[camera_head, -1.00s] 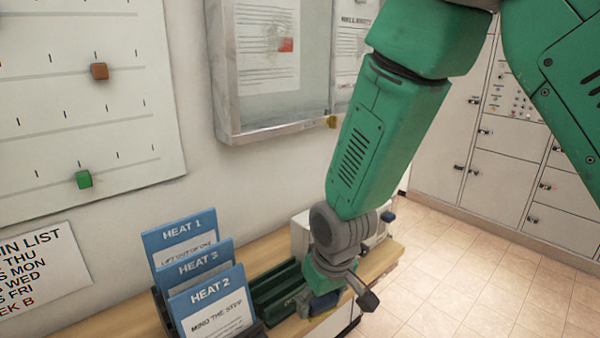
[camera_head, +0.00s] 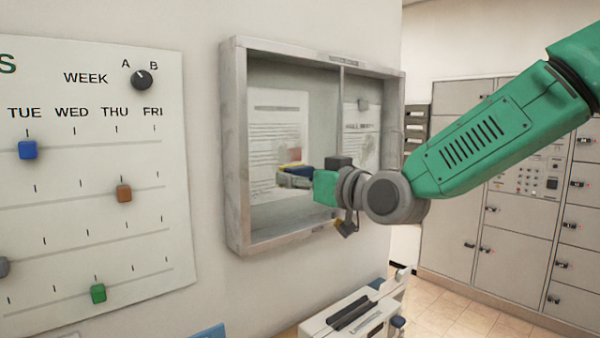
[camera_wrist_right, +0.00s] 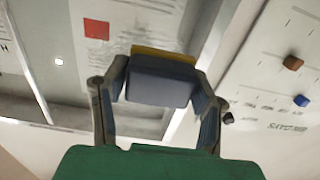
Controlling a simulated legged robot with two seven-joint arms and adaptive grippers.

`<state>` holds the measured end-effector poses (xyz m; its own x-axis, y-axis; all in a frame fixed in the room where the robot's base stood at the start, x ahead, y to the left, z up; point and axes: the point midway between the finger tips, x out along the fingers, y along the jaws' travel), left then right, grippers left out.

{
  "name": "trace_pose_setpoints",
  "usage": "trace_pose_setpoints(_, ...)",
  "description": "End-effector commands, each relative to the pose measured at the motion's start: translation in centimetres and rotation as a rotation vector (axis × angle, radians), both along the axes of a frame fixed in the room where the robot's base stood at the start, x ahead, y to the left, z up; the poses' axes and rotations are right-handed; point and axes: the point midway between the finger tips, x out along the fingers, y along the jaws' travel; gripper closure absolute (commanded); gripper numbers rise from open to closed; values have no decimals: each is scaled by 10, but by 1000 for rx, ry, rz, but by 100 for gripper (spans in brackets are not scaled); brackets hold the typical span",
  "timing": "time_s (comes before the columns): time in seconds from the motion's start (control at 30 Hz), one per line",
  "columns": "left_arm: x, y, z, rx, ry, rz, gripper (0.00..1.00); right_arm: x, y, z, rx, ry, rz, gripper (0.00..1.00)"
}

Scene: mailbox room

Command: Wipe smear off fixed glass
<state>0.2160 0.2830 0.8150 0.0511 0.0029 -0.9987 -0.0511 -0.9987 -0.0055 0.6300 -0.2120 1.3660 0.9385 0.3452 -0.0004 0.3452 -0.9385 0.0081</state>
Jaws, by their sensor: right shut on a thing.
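A framed notice case (camera_head: 236,150) hangs on the wall, with a glass front and printed sheets behind it. A red patch (camera_head: 294,155) shows on or behind the left pane (camera_head: 280,215); it also shows in the wrist view (camera_wrist_right: 97,29). I cannot make out a distinct smear. My right gripper (camera_head: 300,179) is in front of the left pane, near its right side. It is shut on a block with a yellow layer and a blue-grey body (camera_wrist_right: 160,85), held across both fingers. I cannot tell whether the block touches the glass. My left gripper is out of view.
A week board (camera_head: 75,210) with coloured sliders is on the wall at left. A white machine (camera_head: 350,318) stands below the case. Grey lockers (camera_head: 455,150) are at the right, with open floor (camera_head: 465,300) before them.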

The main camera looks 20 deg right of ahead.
Motion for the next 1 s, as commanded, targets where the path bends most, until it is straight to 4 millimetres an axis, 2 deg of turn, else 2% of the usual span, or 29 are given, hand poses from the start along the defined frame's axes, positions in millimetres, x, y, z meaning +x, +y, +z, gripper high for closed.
trace_pose_setpoints(0.23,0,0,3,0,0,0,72,17,2,2,4,-3,-1,71)
trace_pose_setpoints(0.6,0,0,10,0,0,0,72,49,16,2,2,-2,-1,71)
trace_pose_setpoints(1.0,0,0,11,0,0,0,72,55,17,1,4,-2,-1,71)
